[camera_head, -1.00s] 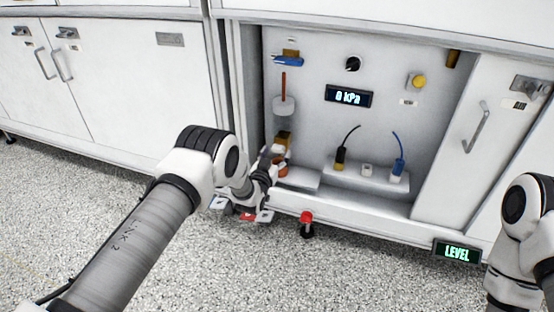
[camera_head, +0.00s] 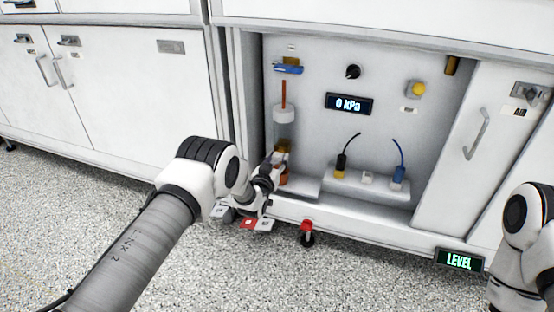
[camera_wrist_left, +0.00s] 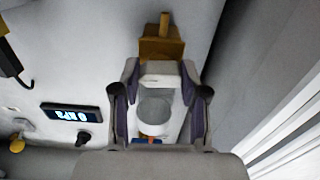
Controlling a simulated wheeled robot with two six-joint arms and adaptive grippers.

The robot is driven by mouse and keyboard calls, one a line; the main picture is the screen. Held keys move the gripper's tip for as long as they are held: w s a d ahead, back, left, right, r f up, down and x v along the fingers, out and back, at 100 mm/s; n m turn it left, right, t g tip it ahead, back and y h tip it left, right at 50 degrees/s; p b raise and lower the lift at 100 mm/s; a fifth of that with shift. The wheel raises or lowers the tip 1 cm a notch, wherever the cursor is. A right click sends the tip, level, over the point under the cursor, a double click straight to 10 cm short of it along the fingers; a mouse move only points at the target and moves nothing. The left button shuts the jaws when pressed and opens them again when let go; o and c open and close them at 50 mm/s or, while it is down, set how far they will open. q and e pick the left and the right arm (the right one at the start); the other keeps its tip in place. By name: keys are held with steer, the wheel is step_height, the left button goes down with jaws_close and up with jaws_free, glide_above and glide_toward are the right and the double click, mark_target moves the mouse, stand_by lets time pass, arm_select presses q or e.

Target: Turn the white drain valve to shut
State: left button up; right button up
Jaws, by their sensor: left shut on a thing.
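The drain valve is a brass block (camera_wrist_left: 160,46) with a white handle (camera_wrist_left: 160,81), on the pipe run at the left of the open cabinet bay. The brass also shows in the head view (camera_head: 286,145), below a white cylinder (camera_head: 284,114). My left gripper (camera_head: 279,160) reaches in there from the left. In the left wrist view its two fingers (camera_wrist_left: 158,90) are on either side of the white handle and shut on it. The handle's exact angle is hard to tell. My right gripper is out of view.
A blue-handled valve (camera_head: 288,67) sits above the cylinder. A display (camera_head: 348,104) reads 0 kPa. A white ledge (camera_head: 325,190) with yellow and blue cabled plugs lies to the right. A red knob (camera_head: 307,226) and a LEVEL sign (camera_head: 459,257) are at the front.

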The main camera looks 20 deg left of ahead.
arm_select(q)
steer(key=n+p, duration=0.1)
steer(key=n, duration=0.3)
steer(key=n+p, duration=0.1)
steer(key=n, duration=0.8)
steer(key=shift+p, duration=0.35)
steer(key=shift+n, duration=2.2)
steer(key=o, duration=1.1)
steer(key=shift+o, duration=0.2)
